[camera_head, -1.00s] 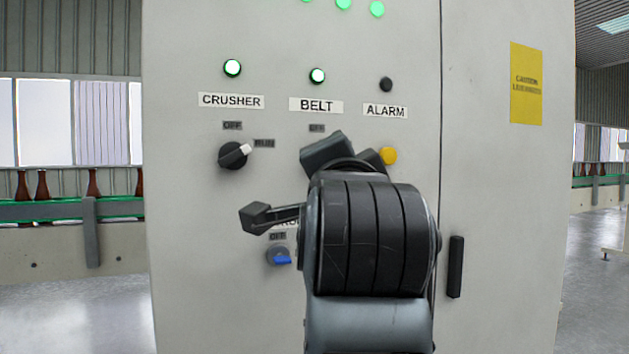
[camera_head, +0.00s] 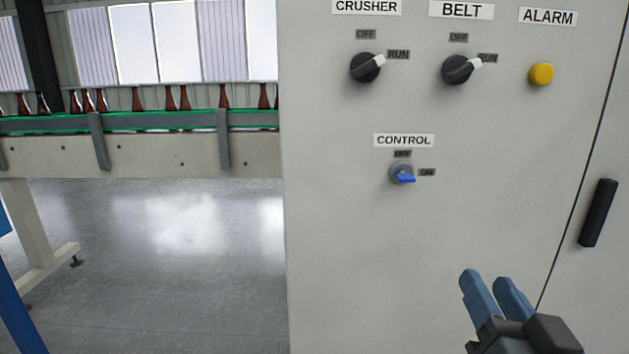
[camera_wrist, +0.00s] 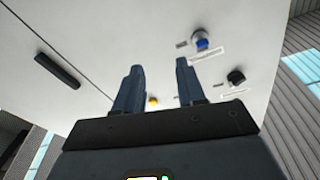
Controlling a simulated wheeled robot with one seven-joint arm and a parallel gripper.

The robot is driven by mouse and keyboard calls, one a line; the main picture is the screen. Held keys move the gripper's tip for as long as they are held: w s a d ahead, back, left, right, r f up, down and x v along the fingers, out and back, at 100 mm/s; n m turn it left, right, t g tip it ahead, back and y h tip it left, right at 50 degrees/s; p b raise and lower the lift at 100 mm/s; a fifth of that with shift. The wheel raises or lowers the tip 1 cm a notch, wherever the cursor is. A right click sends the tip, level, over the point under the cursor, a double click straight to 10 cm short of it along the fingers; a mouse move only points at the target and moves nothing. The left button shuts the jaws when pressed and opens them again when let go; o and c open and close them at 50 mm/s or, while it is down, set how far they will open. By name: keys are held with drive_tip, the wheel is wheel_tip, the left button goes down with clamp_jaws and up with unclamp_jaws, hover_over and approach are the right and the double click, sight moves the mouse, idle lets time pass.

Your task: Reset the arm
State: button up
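My gripper (camera_head: 487,283) is at the bottom right of the head view, in front of the lower part of the grey control cabinet (camera_head: 350,270). In the wrist view, its two blue-grey fingers (camera_wrist: 158,75) stand apart with nothing between them. It touches no knob. The blue CONTROL knob (camera_head: 402,173) points toward ON. The black CRUSHER knob (camera_head: 367,67) and BELT knob (camera_head: 461,69) point toward RUN. The blue knob (camera_wrist: 202,42) also shows in the wrist view.
A yellow ALARM button (camera_head: 541,74) sits at the upper right of the panel. A black door handle (camera_head: 598,213) sticks out right of my gripper. A conveyor (camera_head: 190,155) with several amber bottles runs at the left. Open floor (camera_head: 170,240) lies before it.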

drive_tip(key=s+d+f+n+g+y+p, duration=0.1)
drive_tip(key=s+f+n, duration=0.1)
drive_tip(key=s+f, duration=0.5)
drive_tip(key=s+d+f+n+g+y, duration=0.15)
drive_tip(key=s+f, duration=0.35)
drive_tip(key=s, duration=0.5)
drive_tip(key=s+a+g+h+p, duration=0.1)
drive_tip(key=s+g, duration=0.1)
drive_tip(key=s, duration=1.5)
drive_tip(key=shift+s+a, duration=0.15)
drive_tip(key=shift+a, duration=0.25)
